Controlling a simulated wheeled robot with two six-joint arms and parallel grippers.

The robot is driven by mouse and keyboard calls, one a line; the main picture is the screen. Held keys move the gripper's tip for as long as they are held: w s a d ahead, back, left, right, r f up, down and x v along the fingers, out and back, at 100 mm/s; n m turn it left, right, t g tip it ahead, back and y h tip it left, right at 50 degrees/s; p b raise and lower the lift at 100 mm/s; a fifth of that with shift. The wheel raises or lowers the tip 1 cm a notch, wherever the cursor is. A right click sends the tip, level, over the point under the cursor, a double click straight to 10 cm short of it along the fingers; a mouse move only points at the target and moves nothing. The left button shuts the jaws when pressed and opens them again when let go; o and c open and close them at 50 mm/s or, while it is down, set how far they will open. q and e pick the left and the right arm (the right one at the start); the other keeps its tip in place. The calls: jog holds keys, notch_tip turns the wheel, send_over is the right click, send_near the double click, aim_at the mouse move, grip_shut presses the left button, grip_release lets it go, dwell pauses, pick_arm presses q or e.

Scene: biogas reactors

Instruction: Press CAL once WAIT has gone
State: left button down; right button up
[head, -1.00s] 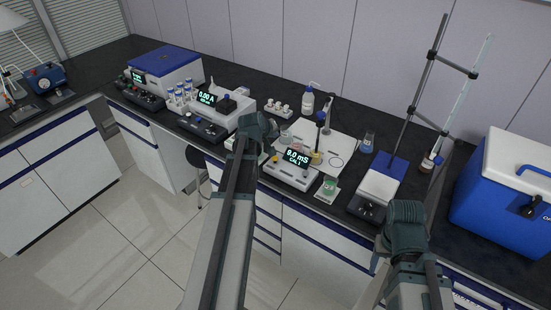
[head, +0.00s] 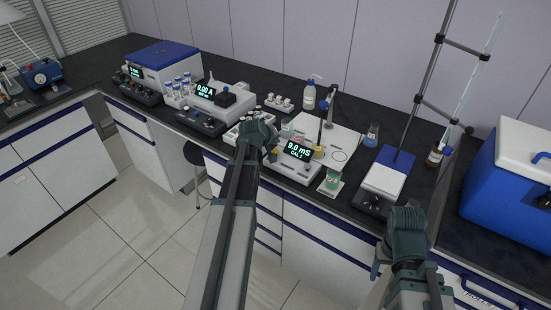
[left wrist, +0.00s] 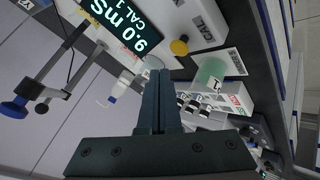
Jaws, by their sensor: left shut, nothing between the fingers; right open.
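The white conductivity meter (head: 293,167) stands on the bench near its front edge. Its lit display (head: 299,150) reads 9.0 mS over CAL 1, with no WAIT showing. In the left wrist view the same display (left wrist: 122,24) is at the upper left. The CAL label (left wrist: 203,24) and a round yellow button (left wrist: 180,47) are on the meter's panel. My left gripper (left wrist: 158,72) is shut and empty, apart from the button in the picture; in the head view it is at the meter's left, partly hidden by its wrist. My right gripper (head: 377,262) is open and empty at the bench front.
A small beaker with green liquid (head: 331,182) stands just right of the meter. A white tray (head: 340,137) with a stand and bottles lies behind. A stirrer plate (head: 380,185) and a blue cool box (head: 515,185) are to the right.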

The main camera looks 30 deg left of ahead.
aim_at(277, 150)
pick_arm(q)
jog(key=shift+f+b, duration=0.4)
jog(key=shift+f, duration=0.45)
pick_arm(e)
jog(key=shift+f, duration=0.9)
pick_arm(q)
jog(key=shift+f, duration=0.15)
pick_arm(e)
jog(key=shift+f, duration=0.1)
pick_arm(q)
jog(key=shift+f+b, duration=0.3)
jog(key=shift+b, duration=0.1)
pick_arm(e)
jog(key=shift+f, duration=0.3)
pick_arm(q)
jog(key=shift+f+b, duration=0.9)
pick_arm(e)
jog(key=shift+f, duration=0.9)
pick_arm(q)
jog(key=shift+r, duration=0.2)
pick_arm(e)
jog(key=shift+r, duration=0.2)
pick_arm(q)
jog(key=shift+r+p, duration=1.15)
jog(key=shift+p, duration=0.2)
pick_arm(e)
jog(key=shift+r, duration=1.15)
